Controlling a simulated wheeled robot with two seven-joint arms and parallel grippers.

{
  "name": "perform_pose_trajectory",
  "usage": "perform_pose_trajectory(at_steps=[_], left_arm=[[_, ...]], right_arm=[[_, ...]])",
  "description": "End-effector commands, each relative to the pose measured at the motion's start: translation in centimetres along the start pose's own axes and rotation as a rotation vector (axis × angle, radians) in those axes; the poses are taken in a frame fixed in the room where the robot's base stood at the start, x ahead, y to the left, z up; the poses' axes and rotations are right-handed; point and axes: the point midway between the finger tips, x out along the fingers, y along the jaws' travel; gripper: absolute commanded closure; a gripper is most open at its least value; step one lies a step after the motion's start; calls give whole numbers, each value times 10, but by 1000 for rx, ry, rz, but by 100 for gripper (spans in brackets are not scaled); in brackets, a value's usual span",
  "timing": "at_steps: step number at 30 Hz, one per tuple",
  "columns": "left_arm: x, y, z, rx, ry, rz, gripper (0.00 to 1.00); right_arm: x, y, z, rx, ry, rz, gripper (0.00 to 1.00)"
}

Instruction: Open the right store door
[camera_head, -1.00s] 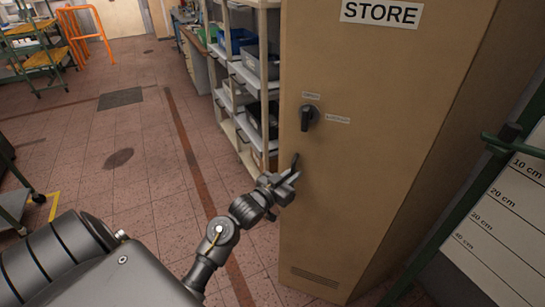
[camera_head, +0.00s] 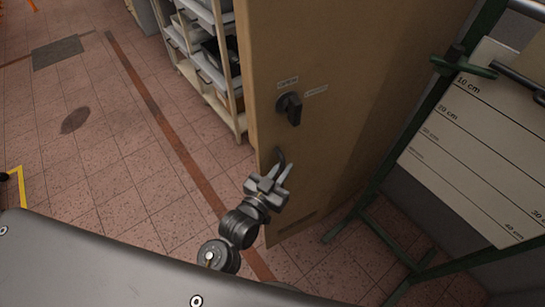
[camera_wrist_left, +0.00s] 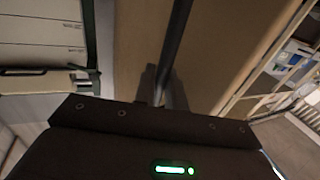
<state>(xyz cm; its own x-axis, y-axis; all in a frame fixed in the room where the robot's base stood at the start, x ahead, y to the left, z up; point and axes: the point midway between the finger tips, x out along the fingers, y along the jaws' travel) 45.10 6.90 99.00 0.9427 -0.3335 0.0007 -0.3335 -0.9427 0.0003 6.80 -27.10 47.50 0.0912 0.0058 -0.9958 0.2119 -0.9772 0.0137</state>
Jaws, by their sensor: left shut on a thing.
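The tan store door (camera_head: 335,130) stands upright right of the middle in the head view. My left gripper (camera_head: 276,178) is shut on the handle. In the left wrist view the handle shows as a long dark bar (camera_wrist_left: 178,38) running into my gripper (camera_wrist_left: 162,92); the fingertips are dark and partly hidden there. The tan door panel (camera_wrist_left: 220,45) lies behind. My right gripper is out of view.
A shelf rack with bins (camera_head: 205,60) stands left of the door. A green-framed stand with a white measuring board (camera_head: 485,140) is close on the right. The tiled floor (camera_head: 110,175) at left is clear, with a brown stripe across it.

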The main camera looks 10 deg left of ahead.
Motion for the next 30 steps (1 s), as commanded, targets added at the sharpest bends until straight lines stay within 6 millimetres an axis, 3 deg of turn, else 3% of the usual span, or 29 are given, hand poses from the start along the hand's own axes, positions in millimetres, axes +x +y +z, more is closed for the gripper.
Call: perform_pose_trajectory(at_steps=[15,16,20,30], left_arm=[[-2,7,-1,-1,2,3,100],[-2,7,-1,-1,3,3,86],[-2,7,-1,0,2,2,70],[-7,6,1,0,0,1,70]], right_arm=[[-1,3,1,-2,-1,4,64],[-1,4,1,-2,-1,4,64],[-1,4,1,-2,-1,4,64],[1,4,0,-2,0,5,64]])
